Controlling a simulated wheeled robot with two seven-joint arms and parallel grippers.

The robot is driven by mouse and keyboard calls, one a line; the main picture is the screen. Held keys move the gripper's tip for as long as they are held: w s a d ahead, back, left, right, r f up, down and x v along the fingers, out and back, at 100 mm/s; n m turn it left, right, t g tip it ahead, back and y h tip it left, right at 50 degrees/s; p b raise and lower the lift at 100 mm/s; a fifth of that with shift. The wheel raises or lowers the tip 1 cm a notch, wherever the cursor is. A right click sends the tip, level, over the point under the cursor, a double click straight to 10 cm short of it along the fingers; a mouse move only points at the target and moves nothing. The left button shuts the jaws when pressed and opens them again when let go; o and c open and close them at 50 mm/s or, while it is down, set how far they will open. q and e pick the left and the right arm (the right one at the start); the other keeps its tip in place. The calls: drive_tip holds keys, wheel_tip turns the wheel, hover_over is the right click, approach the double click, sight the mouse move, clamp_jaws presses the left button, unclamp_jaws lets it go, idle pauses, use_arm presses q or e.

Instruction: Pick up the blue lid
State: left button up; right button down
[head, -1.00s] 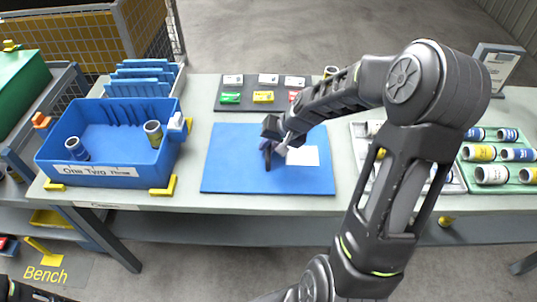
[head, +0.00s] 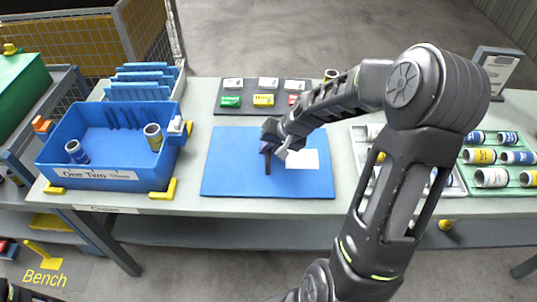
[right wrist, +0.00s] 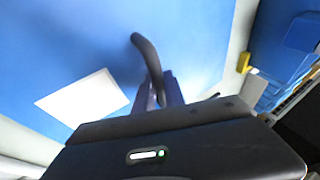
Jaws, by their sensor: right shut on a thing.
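The blue lid (head: 225,165) is a wide flat panel lying on the bench in the head view, with a white label and a dark bar handle (head: 268,163) on top. My right gripper (head: 270,148) is over its middle, reaching in from the right. In the right wrist view the blue lid (right wrist: 60,40) fills much of the picture, and the curved dark handle (right wrist: 147,58) runs down between the fingers of my right gripper (right wrist: 158,90). The gripper is shut on the handle; its grip is partly hidden. My left gripper is not in view.
A blue crate (head: 110,180) holding two cylinders stands left of the lid. Behind lie a rack of blue panels (head: 145,80) and a dark tray (head: 235,88) with small coloured blocks. A green tray (head: 508,178) of several cylinders is at right. Bare bench surrounds the lid.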

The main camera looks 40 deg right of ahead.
wheel_tip(320, 180, up, 10)
drive_tip(key=shift+r, duration=0.1)
idle(0.4)
idle(0.5)
